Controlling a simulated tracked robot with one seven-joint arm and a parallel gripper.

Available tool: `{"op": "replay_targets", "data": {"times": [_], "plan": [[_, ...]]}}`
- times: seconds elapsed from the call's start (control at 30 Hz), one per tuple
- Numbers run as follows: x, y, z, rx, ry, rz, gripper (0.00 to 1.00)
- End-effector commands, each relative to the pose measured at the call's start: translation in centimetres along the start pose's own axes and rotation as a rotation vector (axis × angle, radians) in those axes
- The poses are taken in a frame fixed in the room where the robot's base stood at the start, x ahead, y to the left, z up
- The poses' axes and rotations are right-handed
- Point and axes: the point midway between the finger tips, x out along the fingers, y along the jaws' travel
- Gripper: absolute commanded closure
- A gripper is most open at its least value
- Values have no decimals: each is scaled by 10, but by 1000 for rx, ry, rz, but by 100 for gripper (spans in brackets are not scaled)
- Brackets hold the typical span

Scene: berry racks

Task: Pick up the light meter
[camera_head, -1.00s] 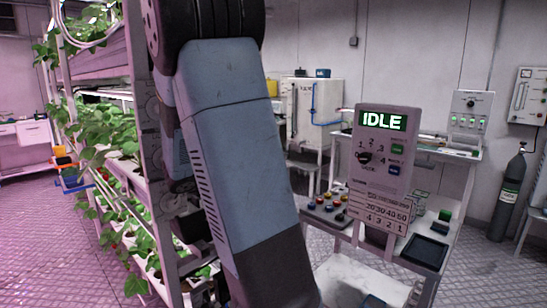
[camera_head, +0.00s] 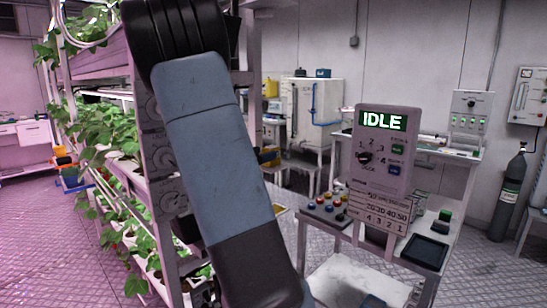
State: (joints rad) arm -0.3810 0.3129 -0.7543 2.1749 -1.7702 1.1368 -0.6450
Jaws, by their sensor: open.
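I cannot single out the light meter for certain. Small items lie on the cart top at the right: a flat dark panel or tray (camera_head: 425,251), and a small dark block with a green top (camera_head: 444,216). My arm's blue-grey link crosses the middle left of the view and hides part of the rack and the room behind it. My gripper cannot be made out in this view.
A control panel showing IDLE (camera_head: 383,150) stands on the cart, with coloured buttons (camera_head: 326,206) beside it. The cart's lower shelf (camera_head: 345,283) is pale. Plant racks (camera_head: 95,135) line the left. A gas cylinder (camera_head: 510,192) stands at the right wall.

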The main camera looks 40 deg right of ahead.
Motion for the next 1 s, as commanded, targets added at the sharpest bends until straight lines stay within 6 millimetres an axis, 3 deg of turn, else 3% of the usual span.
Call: {"op": "replay_targets", "data": {"times": [0.3,0.67,1.0], "plan": [[41,-2,-1,0,-1,-2,26],[48,-2,-1,0,1,-1,26],[48,-2,-1,0,0,-2,59]]}}
